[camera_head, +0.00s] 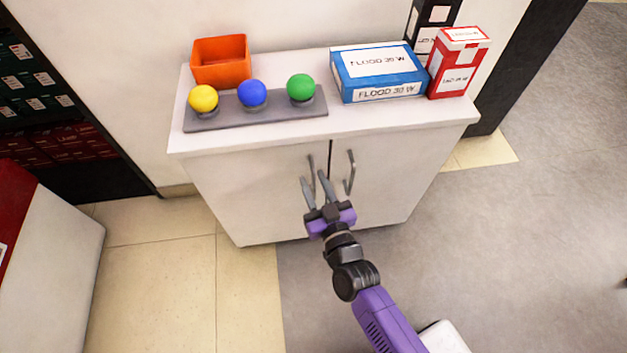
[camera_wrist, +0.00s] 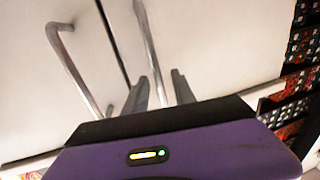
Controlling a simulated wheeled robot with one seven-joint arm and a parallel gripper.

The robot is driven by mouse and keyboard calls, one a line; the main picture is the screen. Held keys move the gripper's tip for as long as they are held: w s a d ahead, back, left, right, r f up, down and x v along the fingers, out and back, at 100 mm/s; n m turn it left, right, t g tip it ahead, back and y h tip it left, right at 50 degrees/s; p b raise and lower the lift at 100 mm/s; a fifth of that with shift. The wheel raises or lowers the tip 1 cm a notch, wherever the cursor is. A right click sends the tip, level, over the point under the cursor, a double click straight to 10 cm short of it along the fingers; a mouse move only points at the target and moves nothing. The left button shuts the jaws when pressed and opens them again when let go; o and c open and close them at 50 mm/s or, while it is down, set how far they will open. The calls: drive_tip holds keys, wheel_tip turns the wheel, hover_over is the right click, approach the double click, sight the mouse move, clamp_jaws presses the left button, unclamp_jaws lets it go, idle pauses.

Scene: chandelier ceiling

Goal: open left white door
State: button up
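The left white door (camera_head: 255,190) is the left front panel of a white cabinet and looks shut against the right door (camera_head: 385,185). Its vertical grey bar handle (camera_head: 311,165) is near the middle seam. My gripper (camera_head: 313,178) is open at this handle, one finger on each side of it. The wrist view looks turned over, so the left door (camera_wrist: 225,45) is on its right. There the left door's handle (camera_wrist: 147,38) runs down between my open fingers (camera_wrist: 160,88). I cannot tell whether they touch it. The right door's handle (camera_head: 350,172) is just beside.
On the cabinet top (camera_head: 300,142) are an orange bin (camera_head: 221,62), a grey tray (camera_head: 262,118) with yellow, blue and green balls, a blue box (camera_head: 378,75) and a red box (camera_head: 459,65). A red-and-white unit (camera_head: 45,260) stands left. The floor in front is clear.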

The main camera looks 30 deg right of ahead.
drive_tip(key=shift+w, duration=0.35)
clamp_jaws()
idle(1.2)
